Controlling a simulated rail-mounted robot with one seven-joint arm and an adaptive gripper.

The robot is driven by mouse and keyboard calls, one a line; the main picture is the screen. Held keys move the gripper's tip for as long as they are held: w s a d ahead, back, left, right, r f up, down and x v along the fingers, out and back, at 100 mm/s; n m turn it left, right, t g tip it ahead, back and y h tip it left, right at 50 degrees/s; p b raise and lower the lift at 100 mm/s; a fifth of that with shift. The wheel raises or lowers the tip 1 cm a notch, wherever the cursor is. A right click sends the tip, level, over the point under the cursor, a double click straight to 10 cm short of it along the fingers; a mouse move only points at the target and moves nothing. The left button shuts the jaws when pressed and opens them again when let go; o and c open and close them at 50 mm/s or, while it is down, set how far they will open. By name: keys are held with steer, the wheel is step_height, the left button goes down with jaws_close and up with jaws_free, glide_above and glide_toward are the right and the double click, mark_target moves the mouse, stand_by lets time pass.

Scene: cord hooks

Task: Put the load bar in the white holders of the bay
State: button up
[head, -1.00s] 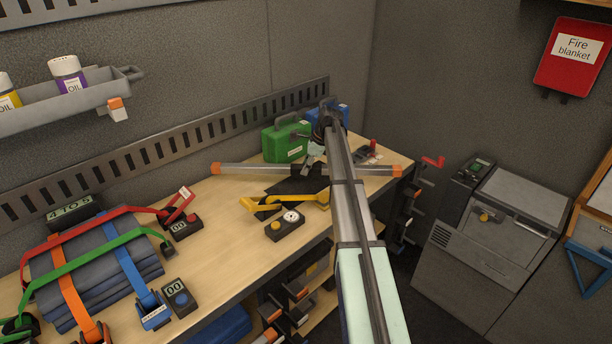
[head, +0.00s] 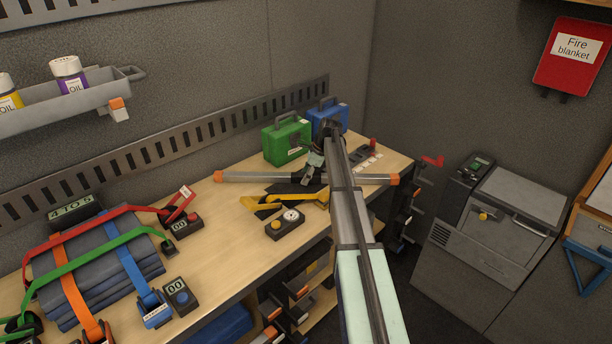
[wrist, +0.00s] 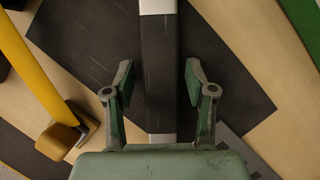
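The load bar (head: 255,177) is a long grey bar with orange ends and a dark middle grip. It lies lengthwise along the bench's far right part, over a dark mat (head: 283,187). In the wrist view, its dark middle (wrist: 159,80) runs between the fingers of my gripper (wrist: 157,95), with a gap on both sides. My gripper is open around the bar; in the head view (head: 314,165) it is just above the bar's middle. I cannot make out the bay's white holders for certain.
A green case (head: 286,141) and a blue case (head: 328,118) stand behind the bar. A yellow strap (head: 262,203) and a dial box (head: 286,224) lie in front. Bare bench top lies between.

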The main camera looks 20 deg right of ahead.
steer(key=shift+r, duration=0.15)
steer(key=b+v, duration=0.1)
steer(key=v, duration=0.9)
steer(key=shift+d+r+b, duration=0.15)
steer(key=shift+r+b, duration=0.05)
steer(key=shift+b, duration=0.1)
steer(key=shift+o, duration=0.4)
steer(key=shift+s+d+r, duration=0.2)
steer(key=shift+r, duration=0.45)
